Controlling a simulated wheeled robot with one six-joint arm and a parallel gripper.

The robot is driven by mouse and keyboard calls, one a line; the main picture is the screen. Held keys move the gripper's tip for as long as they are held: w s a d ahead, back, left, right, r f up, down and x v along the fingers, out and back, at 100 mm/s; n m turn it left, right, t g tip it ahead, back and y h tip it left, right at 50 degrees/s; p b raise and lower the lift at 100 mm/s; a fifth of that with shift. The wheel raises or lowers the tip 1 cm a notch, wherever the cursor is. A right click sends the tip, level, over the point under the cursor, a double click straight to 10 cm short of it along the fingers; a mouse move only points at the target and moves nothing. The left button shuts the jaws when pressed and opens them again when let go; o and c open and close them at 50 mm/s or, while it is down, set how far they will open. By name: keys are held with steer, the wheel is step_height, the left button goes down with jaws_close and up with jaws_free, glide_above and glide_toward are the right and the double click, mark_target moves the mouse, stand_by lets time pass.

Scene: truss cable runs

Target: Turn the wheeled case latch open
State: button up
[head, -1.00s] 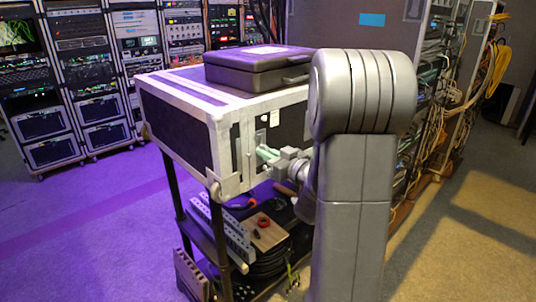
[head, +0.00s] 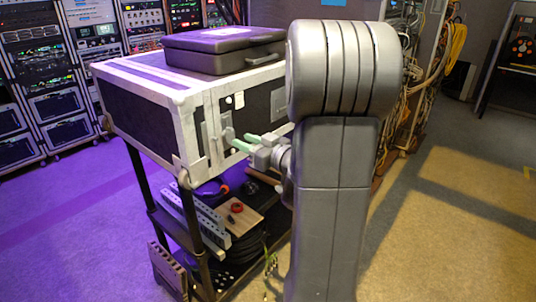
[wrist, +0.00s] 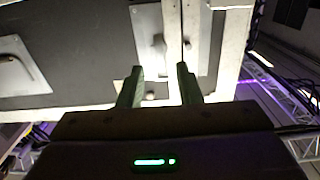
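The wheeled case (head: 140,105) is black with silver edges and stands on a dark rack cart. Its latch (head: 226,135) is on a grey metal plate on the front face, close to the corner edge. In the wrist view the latch (wrist: 158,42) shows as a small grey piece on the plate, just beyond the fingertips. My gripper (head: 240,140) has two green fingers, set apart with nothing between them. In the wrist view my gripper (wrist: 160,68) points at the latch, its fingers a little short of it. I cannot tell whether a finger touches the plate.
A dark closed case (head: 222,50) lies on top of the wheeled case. The cart's lower shelf holds a wooden block (head: 238,218) and coiled cable. Equipment racks (head: 60,90) stand at the back left, cabled racks (head: 400,110) behind my arm. The floor at right is open.

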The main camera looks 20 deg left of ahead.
mark_target(233, 136)
steer(key=b+v, duration=0.1)
steer(key=v, duration=0.8)
steer(key=shift+a, duration=0.15)
steer(key=p+x, duration=0.2)
steer(key=x, duration=1.1)
steer(key=shift+w+a, duration=0.1)
steer(key=shift+a, duration=0.2)
steer(key=b+v, duration=0.2)
steer(key=v, duration=1.2)
steer(key=p+x, duration=0.2)
steer(key=x, duration=1.2)
steer(key=shift+a+f, duration=0.1)
steer(key=n, duration=0.3)
steer(key=shift+b, duration=0.35)
steer(key=n, duration=0.5)
steer(key=shift+b, duration=0.3)
